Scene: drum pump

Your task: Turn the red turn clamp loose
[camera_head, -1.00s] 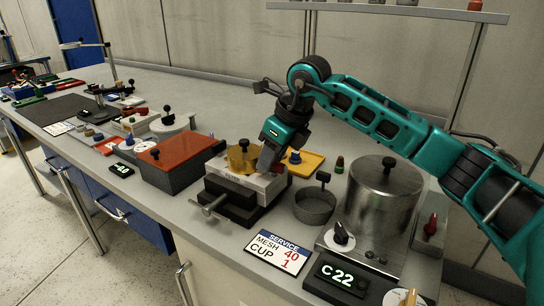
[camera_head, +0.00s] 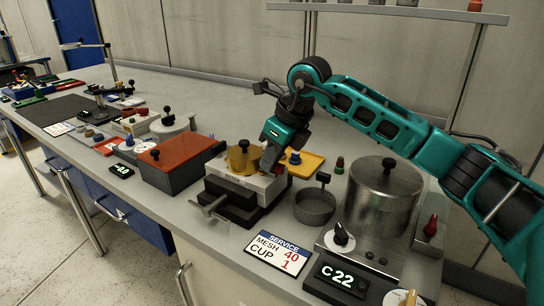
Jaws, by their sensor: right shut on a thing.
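My right gripper (camera_head: 269,166) reaches down to the right end of a pale block held in a dark vise (camera_head: 232,206). It is shut on the red turn clamp (camera_head: 279,170), of which only a small red part shows beside the fingers. The fingers hide the rest of the clamp, so I cannot tell its exact angle. A yellow-brass pump part (camera_head: 238,160) with a dark knob sits on the block just left of the gripper. My left gripper is out of view.
A red-lidded box (camera_head: 178,150) stands left of the vise. A yellow tray (camera_head: 308,164), a mesh cup (camera_head: 315,207) and a steel pot (camera_head: 382,200) stand to the right. A service card (camera_head: 277,253) lies in front. The bench behind is clear.

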